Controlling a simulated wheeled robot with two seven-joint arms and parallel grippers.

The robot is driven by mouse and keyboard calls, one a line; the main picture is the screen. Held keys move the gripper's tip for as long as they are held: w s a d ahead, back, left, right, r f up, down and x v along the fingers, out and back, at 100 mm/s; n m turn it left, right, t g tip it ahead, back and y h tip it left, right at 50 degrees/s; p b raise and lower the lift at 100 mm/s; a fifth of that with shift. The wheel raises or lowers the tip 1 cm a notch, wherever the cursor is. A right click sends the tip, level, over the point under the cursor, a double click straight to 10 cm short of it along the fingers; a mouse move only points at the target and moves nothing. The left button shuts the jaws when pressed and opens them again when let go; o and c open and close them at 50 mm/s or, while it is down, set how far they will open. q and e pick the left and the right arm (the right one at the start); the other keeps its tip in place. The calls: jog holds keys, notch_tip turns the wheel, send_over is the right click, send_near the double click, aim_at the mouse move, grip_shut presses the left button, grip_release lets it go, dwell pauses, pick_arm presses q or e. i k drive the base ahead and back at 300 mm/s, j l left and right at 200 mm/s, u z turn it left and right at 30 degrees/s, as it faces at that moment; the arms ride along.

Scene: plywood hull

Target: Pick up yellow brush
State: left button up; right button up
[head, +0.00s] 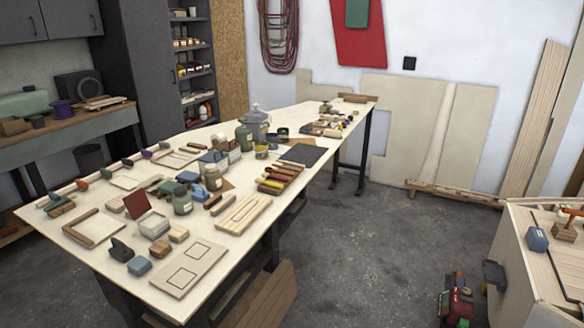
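A long workbench (215,262) stretches from the front left to the back middle, crowded with small tools. On its right side lies a row of several short handled pieces. One of them is a yellow piece (269,188), beside red and brown ones (284,173). It is too small to tell for sure whether this is the yellow brush. Neither of my grippers shows in the head view.
A wooden box (530,262) with tools on top is at the right. A red machine (457,303) sits on the floor. Grey floor (370,245) between is clear.

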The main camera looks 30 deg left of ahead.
aim_at(268, 184)
jog(key=i+u, duration=0.15)
jog(key=i, duration=0.55)
jog(key=i+l+u, duration=0.15)
jog(key=i, duration=0.5)
jog(key=i+l+u, duration=0.15)
jog(key=i, duration=0.55)
